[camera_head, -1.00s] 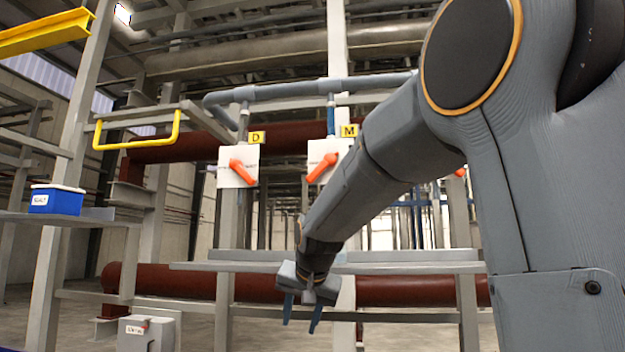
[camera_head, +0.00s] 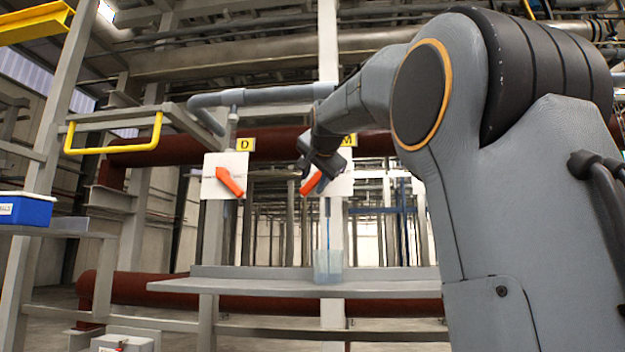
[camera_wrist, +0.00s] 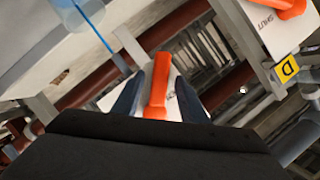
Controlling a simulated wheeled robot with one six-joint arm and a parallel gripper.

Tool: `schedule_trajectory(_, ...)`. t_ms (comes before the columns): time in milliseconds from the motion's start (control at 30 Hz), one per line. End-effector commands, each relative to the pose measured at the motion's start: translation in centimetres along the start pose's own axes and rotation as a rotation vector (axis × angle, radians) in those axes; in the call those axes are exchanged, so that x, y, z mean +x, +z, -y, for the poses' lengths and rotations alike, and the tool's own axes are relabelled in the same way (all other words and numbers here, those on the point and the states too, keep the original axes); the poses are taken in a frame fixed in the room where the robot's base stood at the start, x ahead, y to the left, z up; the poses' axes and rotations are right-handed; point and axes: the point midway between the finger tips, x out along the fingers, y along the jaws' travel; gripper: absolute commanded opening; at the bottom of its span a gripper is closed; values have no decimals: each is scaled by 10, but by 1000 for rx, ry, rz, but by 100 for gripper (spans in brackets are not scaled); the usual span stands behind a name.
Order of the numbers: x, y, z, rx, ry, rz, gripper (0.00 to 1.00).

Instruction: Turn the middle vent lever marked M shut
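The M vent lever is an orange handle (camera_head: 311,184) on a white plate (camera_head: 341,181) with a yellow M tag (camera_head: 350,139), partly hidden by my gripper in the head view. The handle slants from lower left to upper right there. My gripper (camera_head: 322,165) is at the upper part of this handle. In the wrist view, my gripper (camera_wrist: 162,82) has its two dark fingers apart, one on each side of the orange lever (camera_wrist: 158,88), with narrow gaps. Whether a finger touches it is unclear. The plate's markings are mostly hidden.
Left of it, the D plate (camera_head: 209,176) carries another orange lever (camera_head: 230,182) and a yellow D tag (camera_head: 245,144). A grey shelf (camera_head: 250,287) runs below, with a clear bluish container (camera_head: 327,266) on it. A yellow rail (camera_head: 115,149) and blue box (camera_head: 27,209) are at left.

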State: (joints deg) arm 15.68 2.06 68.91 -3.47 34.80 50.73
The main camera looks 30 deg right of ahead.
Motion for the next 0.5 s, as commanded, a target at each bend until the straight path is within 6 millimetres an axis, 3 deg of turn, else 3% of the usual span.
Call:
schedule_trajectory(200, 21, -1, 1, -1, 0, 1, 39)
schedule_trajectory(500, 26, 0, 0, -1, -1, 0, 39)
